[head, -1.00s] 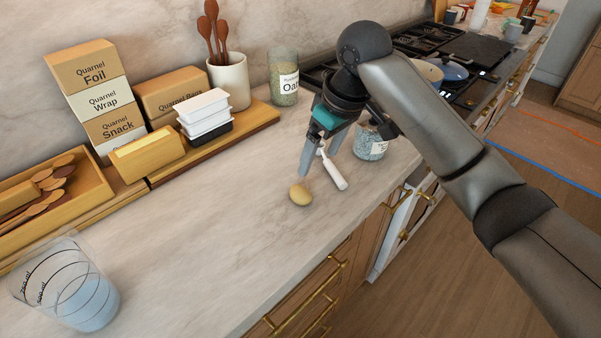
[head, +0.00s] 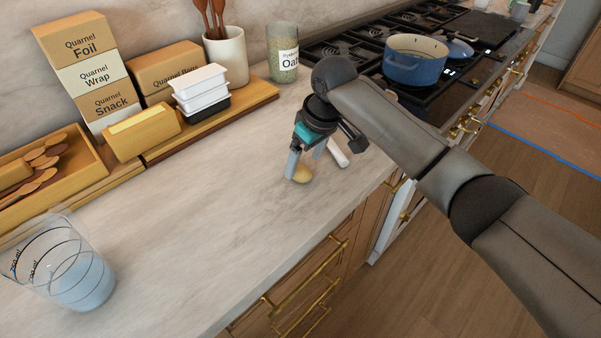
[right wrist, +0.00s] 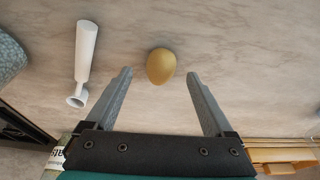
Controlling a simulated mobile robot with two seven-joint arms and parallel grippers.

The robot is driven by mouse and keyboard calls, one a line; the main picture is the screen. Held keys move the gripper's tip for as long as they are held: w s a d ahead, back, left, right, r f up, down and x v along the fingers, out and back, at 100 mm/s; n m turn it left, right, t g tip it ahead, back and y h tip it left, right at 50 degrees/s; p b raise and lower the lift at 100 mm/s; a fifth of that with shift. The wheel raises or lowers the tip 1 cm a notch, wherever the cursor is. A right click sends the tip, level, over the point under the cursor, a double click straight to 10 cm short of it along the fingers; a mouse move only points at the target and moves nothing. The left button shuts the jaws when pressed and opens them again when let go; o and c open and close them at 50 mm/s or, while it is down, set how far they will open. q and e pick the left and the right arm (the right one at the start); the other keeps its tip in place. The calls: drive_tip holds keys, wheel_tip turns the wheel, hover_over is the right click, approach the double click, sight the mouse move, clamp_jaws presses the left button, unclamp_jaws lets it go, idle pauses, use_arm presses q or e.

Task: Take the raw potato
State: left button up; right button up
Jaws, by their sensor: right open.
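The raw potato (head: 303,175) is a small yellow-brown oval lying on the marble counter. In the right wrist view the potato (right wrist: 161,66) lies just beyond the fingertips, roughly centred between them. My right gripper (head: 304,165) is open and empty, pointing down close to the potato. Its fingers (right wrist: 160,78) are spread wide in the right wrist view. In the head view one finger partly covers the potato. My left gripper is not in view.
A white handled tool (head: 338,153) lies near the potato; it also shows in the right wrist view (right wrist: 86,52). A measuring beaker (head: 78,280) stands at front left. White tubs (head: 200,88) and an oats jar (head: 283,55) stand behind. The counter left of the potato is clear.

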sight(300, 171)
drive_tip(key=shift+x, duration=1.45)
drive_tip(key=shift+a, duration=0.1)
drive_tip(key=shift+c, duration=0.4)
clamp_jaws()
